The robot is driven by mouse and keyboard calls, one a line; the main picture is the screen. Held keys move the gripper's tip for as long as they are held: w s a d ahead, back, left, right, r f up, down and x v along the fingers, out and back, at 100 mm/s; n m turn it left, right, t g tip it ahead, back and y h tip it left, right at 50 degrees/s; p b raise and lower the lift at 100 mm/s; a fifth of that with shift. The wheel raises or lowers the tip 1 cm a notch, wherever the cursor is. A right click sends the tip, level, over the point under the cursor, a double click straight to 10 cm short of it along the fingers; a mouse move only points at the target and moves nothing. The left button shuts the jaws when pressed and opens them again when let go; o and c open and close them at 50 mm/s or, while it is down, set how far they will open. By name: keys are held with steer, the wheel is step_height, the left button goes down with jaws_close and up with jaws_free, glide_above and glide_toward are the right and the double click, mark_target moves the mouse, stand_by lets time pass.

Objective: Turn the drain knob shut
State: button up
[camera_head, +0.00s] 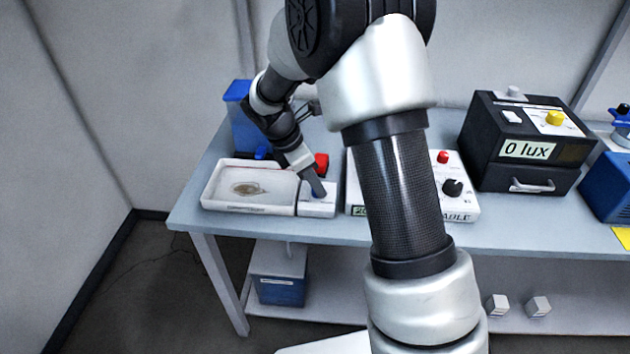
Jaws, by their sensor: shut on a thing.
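A shallow white tray (213,198) sits at the table's left front, with a brownish patch in it. At its right end is a white block (318,211). My gripper (318,191) points down at the top of this block.
A blue tank (238,115) with a blue knob (262,152) stands behind the tray. A red thing (321,161) lies close behind my gripper. A white panel (460,209) with knobs and a black "0 lux" box (480,140) stand to the right. My arm hides the middle.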

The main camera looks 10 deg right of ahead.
steer(key=m+p, duration=0.1)
steer(key=m, duration=0.1)
steer(key=m+g+p, duration=0.1)
steer(key=m, duration=0.1)
steer(key=shift+w+r+g+p, duration=0.1)
steer(key=shift+g+p, duration=0.2)
steer(key=m+p, duration=0.1)
steer(key=m, duration=0.1)
steer(key=m+g+y+p, duration=0.1)
steer(key=m, duration=0.1)
steer(key=shift+w+d+m+g, duration=0.1)
steer(key=shift+m+g, duration=0.2)
steer(key=m+g+y+p, duration=0.1)
steer(key=m, duration=0.3)
steer(key=shift+w+d+m, duration=0.1)
steer(key=shift+m, duration=0.2)
steer(key=shift+d+m+g+y, duration=0.15)
steer(key=shift+m+y, duration=0.3)
steer(key=shift+m, duration=0.5)
steer(key=shift+a+m+g+y, duration=0.1)
steer(key=shift+m+g+y, duration=0.25)
steer(key=shift+m, duration=0.6)
steer(key=o, duration=1)
steer(key=shift+o, duration=0.2)
